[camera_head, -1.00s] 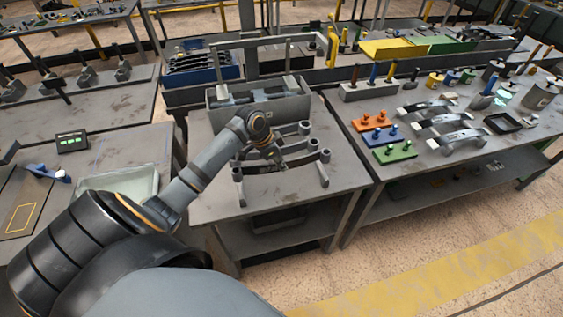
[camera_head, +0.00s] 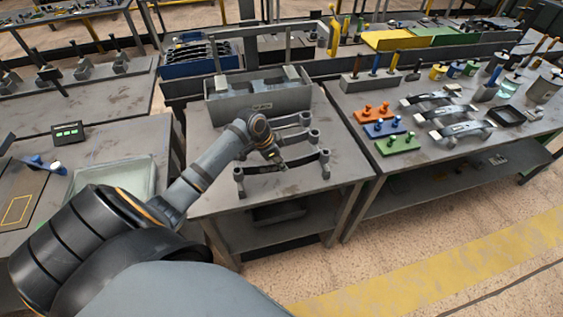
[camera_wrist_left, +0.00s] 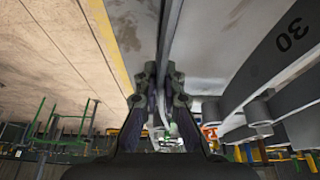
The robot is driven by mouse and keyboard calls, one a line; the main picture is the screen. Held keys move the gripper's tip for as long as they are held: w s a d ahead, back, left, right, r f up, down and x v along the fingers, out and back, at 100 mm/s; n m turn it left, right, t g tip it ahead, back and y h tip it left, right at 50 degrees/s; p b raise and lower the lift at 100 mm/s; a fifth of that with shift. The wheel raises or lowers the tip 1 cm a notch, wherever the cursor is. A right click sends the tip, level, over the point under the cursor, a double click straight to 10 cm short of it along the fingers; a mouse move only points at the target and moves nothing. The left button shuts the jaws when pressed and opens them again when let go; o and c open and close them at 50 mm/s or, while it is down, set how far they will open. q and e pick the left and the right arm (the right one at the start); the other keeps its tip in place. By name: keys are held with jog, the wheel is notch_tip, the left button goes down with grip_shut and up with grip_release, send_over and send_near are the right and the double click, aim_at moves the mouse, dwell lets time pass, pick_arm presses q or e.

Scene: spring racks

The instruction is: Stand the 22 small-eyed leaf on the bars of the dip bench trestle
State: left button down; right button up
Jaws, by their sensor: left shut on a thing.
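My left gripper (camera_head: 278,163) reaches over the grey bench and is shut on a dark, curved leaf (camera_head: 301,161). In the left wrist view the leaf (camera_wrist_left: 171,40) runs edge-on away between the shut fingertips (camera_wrist_left: 163,92). In the head view its ends appear at the front posts of the dip bench trestle (camera_head: 325,172). I cannot tell whether it rests on the bars or hangs just above them. Its number and eyes cannot be read. Another leaf, marked 30 (camera_wrist_left: 285,45), lies beside it in the left wrist view. My right gripper is not in view.
A grey tank (camera_head: 258,104) stands just behind the trestle. The right table holds orange (camera_head: 370,112), blue and green pegged blocks, with several silver leaves (camera_head: 455,130) beside them. A pale tray (camera_head: 115,180) lies left. The bench's front right corner is clear.

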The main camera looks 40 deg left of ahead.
pick_arm(q)
jog(key=shift+f, duration=0.35)
dwell(0.4)
jog(key=c, duration=1.4)
grip_release()
jog(key=shift+o, duration=1)
jog(key=shift+s+f, duration=0.1)
jog(key=shift+f, duration=0.05)
jog(key=shift+o, duration=1.3)
jog(key=shift+r, duration=0.2)
notch_tip(320, 180, up, 7)
jog(key=p, duration=0.7)
jog(key=shift+d+f, duration=0.1)
jog(key=shift+f, duration=0.05)
